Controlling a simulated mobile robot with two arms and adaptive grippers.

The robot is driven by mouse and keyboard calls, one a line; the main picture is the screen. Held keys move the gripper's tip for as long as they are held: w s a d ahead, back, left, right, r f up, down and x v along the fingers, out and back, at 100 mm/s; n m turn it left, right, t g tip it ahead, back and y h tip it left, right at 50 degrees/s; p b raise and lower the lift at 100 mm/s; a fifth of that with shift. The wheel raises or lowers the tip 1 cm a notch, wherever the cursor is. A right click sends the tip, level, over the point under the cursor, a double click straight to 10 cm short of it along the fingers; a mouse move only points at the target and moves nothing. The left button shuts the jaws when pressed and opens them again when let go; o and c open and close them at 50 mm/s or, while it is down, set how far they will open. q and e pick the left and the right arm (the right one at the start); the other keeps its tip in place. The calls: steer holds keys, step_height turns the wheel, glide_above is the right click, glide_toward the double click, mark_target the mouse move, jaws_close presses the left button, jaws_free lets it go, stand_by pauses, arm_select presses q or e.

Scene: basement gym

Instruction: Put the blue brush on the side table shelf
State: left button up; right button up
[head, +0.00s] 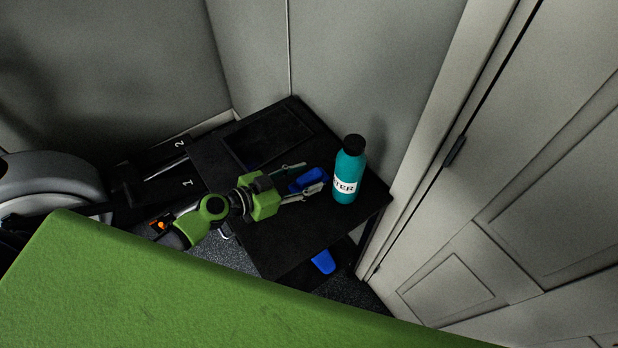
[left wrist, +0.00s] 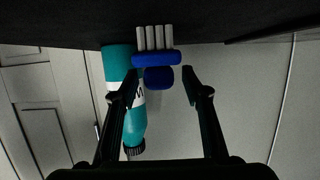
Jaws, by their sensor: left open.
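The blue brush (head: 308,180) with white bristles is at the black side table's top (head: 290,235), near the teal bottle. In the left wrist view, which is upside down, the brush (left wrist: 157,60) has its bristles toward the dark table top. My left gripper (head: 298,186) is open at the brush. In the left wrist view its fingertips (left wrist: 161,76) stand apart on either side of the brush's rounded handle end, with gaps visible. Part of the brush is hidden by a finger in the head view. My right gripper is in neither view.
A teal bottle (head: 347,175) with a black cap stands right beside the brush and close to the left gripper. A blue object (head: 323,262) shows below the table top's front edge. Walls and a panelled door (head: 500,215) close in behind and right.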

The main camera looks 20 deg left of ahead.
arm_select(q)
steer(key=shift+x, duration=0.85)
steer(key=c, duration=1)
steer(key=shift+c, duration=0.6)
steer(key=shift+r, duration=0.15)
